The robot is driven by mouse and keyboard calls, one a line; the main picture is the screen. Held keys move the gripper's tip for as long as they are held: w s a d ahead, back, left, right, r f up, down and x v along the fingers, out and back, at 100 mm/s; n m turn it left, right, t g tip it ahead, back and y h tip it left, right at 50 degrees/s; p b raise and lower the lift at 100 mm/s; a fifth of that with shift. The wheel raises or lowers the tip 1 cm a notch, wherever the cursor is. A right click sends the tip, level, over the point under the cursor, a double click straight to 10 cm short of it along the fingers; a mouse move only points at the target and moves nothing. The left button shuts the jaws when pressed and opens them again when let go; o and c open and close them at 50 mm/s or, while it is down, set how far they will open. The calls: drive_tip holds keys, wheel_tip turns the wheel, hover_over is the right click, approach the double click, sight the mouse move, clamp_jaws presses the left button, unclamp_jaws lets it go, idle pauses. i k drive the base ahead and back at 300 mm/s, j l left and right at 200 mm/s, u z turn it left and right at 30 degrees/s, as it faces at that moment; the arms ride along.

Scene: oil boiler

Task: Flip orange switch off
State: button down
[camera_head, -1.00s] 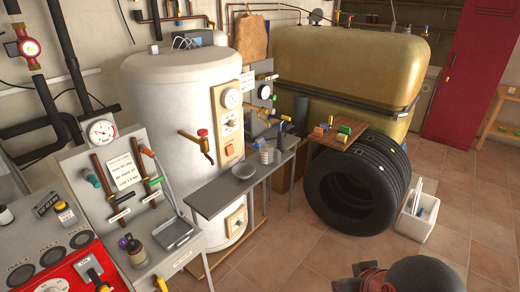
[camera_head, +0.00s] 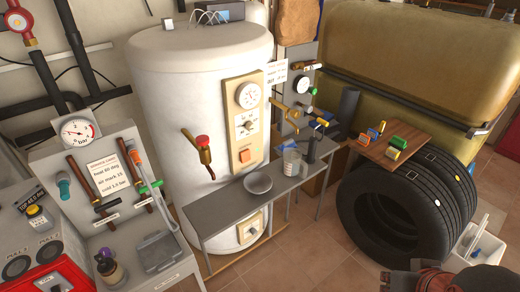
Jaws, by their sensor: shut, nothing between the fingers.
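The orange switch (camera_head: 245,155) is a small orange square on the beige control panel (camera_head: 238,112) of the white cylindrical tank (camera_head: 180,110). It sits below a round gauge and a dial. It is too small to tell which way it is tipped. My gripper cannot be made out. Only a dark grey and reddish part of my own body shows at the bottom right edge, well away from the panel.
A narrow grey table (camera_head: 225,213) with a bowl (camera_head: 258,184) and a clear jug (camera_head: 291,160) stands before the tank. A red-handled valve (camera_head: 203,145) juts out left of the panel. Tyres (camera_head: 385,225) and a wooden board (camera_head: 366,151) with coloured blocks are at the right.

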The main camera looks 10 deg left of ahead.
sight(245, 155)
drive_tip(key=i+j, duration=0.45)
drive_tip(key=j, duration=0.25)
drive_tip(key=i+j, duration=0.25)
drive_tip(key=j, duration=0.15)
drive_tip(key=i+j+z, duration=0.1)
drive_tip(key=i+j, duration=0.15)
drive_tip(key=j, duration=0.1)
